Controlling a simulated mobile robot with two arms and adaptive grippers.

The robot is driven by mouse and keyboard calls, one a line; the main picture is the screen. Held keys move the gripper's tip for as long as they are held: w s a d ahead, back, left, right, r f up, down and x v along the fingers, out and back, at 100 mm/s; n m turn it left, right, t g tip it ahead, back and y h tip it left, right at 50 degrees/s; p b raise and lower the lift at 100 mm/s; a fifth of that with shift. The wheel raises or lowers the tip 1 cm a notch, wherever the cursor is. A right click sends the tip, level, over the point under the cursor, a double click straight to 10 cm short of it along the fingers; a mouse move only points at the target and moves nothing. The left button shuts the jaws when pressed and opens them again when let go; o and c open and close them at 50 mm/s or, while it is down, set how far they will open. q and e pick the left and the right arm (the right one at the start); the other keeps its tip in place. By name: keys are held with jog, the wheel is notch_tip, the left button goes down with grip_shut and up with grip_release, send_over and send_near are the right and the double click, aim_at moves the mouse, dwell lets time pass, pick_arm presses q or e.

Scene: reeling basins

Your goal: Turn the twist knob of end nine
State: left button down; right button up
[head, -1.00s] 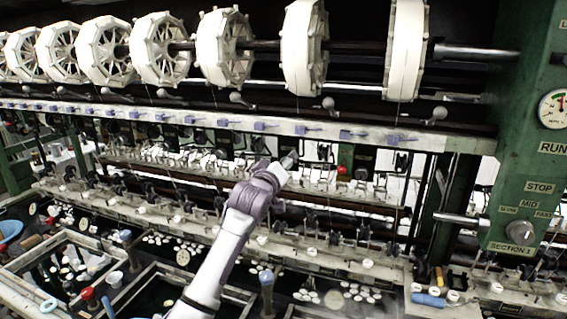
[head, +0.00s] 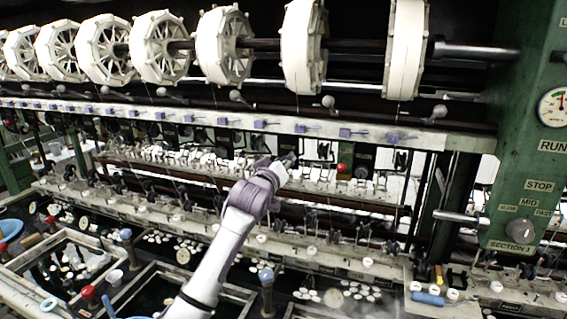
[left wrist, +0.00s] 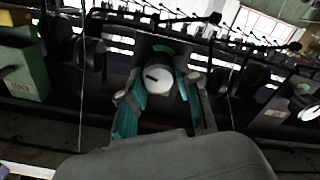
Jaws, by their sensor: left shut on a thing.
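A round white twist knob (left wrist: 154,79) with a short dark mark on its face shows in the left wrist view. My left gripper (left wrist: 160,88) is shut on it, with one teal-padded finger at each side of the knob. In the head view my left gripper (head: 287,162) reaches the middle rail of the machine. There the gripper and wrist hide the knob. I cannot read any end number beside it. My right gripper does not show.
White reels (head: 303,45) hang in a row above. A pale rail with purple clips (head: 260,124) runs just over my gripper. Basins (head: 60,265) lie below. A green control post (head: 520,200) stands at the right. A green box (left wrist: 28,80) sits left in the wrist view.

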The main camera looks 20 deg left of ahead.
pick_arm(q)
jog(key=m, duration=0.4)
jog(key=shift+m, duration=0.3)
jog(key=m, duration=0.3)
jog(key=shift+d+m, duration=0.1)
jog(key=shift+m, duration=0.2)
jog(key=m, duration=0.3)
jog(key=shift+m, duration=0.3)
jog(key=shift+d+f+m, duration=0.1)
jog(key=shift+m, duration=1.6)
